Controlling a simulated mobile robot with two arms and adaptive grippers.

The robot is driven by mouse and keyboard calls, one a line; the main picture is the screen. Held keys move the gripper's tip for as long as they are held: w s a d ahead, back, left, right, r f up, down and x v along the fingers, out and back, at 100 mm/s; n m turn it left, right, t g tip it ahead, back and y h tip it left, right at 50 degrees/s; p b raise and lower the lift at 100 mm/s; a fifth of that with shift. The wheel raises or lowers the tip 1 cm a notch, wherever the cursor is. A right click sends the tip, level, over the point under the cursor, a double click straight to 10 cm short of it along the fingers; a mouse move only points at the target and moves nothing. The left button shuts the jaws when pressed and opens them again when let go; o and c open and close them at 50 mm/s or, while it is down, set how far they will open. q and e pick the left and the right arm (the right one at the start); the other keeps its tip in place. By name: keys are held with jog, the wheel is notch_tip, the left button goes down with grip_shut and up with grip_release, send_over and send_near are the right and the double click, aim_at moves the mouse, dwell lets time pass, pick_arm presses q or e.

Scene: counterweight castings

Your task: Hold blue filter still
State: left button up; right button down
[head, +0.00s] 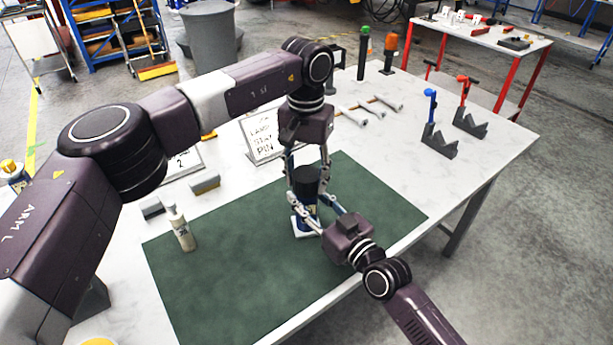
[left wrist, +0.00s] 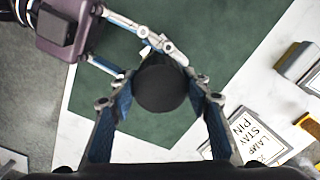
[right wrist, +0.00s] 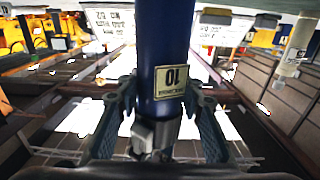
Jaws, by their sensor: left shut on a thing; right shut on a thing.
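My right gripper (head: 314,212) comes from the front right and is shut around the blue body. The exact finger contacts are partly hidden.
A pale bottle (head: 181,230) stands on the left of the green mat (head: 240,285). Sign cards (head: 262,137), small grey blocks (head: 205,185) and stands with blue (head: 431,105) and red tops lie beyond it. The mat's front left is clear.

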pick_arm(q)
jog(key=shift+w+a+m, duration=0.1)
jog(key=shift+m, duration=0.3)
jog(key=o, duration=0.9)
jog(key=shift+o, duration=0.2)
jog(key=shift+r, duration=2.3)
jog(key=shift+c, duration=0.5)
